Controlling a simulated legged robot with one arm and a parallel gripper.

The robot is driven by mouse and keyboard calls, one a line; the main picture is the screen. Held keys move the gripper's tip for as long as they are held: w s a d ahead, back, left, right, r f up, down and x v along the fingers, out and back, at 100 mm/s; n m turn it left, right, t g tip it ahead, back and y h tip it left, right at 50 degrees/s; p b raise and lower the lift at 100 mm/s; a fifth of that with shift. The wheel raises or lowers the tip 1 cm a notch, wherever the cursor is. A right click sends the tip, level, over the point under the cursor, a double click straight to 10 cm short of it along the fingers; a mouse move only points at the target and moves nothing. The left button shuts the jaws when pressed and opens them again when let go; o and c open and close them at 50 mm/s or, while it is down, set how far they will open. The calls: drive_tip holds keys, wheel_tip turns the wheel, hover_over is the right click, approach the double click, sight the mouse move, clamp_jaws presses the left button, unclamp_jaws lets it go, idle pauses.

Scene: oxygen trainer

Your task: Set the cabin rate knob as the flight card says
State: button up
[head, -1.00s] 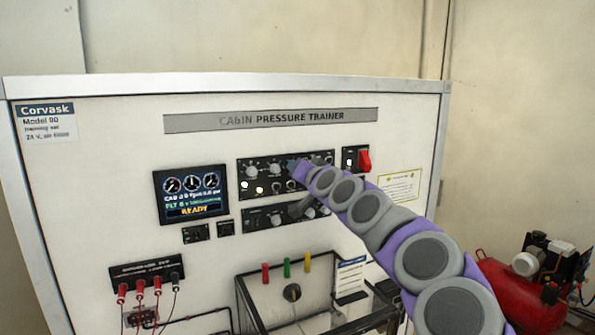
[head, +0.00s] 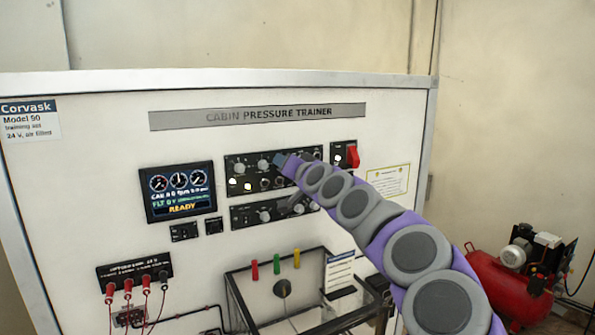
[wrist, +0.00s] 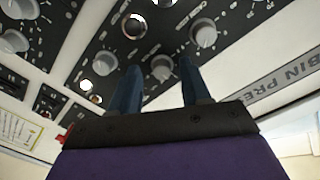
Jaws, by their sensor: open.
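The upper black knob panel (head: 232,163) sits in the middle of the trainer's face, with several grey knobs and lit white lamps. My gripper (head: 279,160) is in front of its middle part. In the wrist view my gripper (wrist: 160,84) is open, its two dark blue fingers pointing at the panel. A grey knob (wrist: 162,67) shows between the fingertips; contact cannot be told. Another knob (wrist: 203,32) lies beyond the right finger. Labels are too small to read, so I cannot tell which is the cabin rate knob. A white card (head: 340,270) and a yellow-edged card (head: 388,181) are unreadable.
A lower knob panel (head: 243,217) is partly behind my arm. A red guarded switch (head: 352,156) is at the right. The display (head: 178,191) reads READY. A tray frame (head: 237,298) juts out below. A red compressor (head: 510,285) stands at the right.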

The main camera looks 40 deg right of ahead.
drive_tip(key=b+v, duration=0.1)
drive_tip(key=v, duration=1.6)
drive_tip(key=shift+b, duration=0.4)
drive_tip(key=shift+d, duration=0.15)
drive_tip(key=a+f+n+g+y+b, duration=0.5)
drive_tip(key=a+f+n+g+y, duration=0.25)
drive_tip(key=a+f, duration=1.75)
drive_tip(key=s+a+f+n+g+b, duration=0.2)
drive_tip(key=s+a+f+g, duration=0.5)
drive_tip(key=s+f, duration=0.4)
drive_tip(key=s+f+g+h+b, duration=0.1)
drive_tip(key=s+f+g, duration=0.1)
drive_tip(key=s+f, duration=0.2)
drive_tip(key=s+f+g+h+b, duration=0.1)
drive_tip(key=s+f, duration=0.3)
drive_tip(key=s, duration=0.7)
drive_tip(key=shift+a+f+g+h, duration=0.2)
drive_tip(key=shift+f+g+h, duration=0.25)
drive_tip(key=shift+g, duration=0.3)
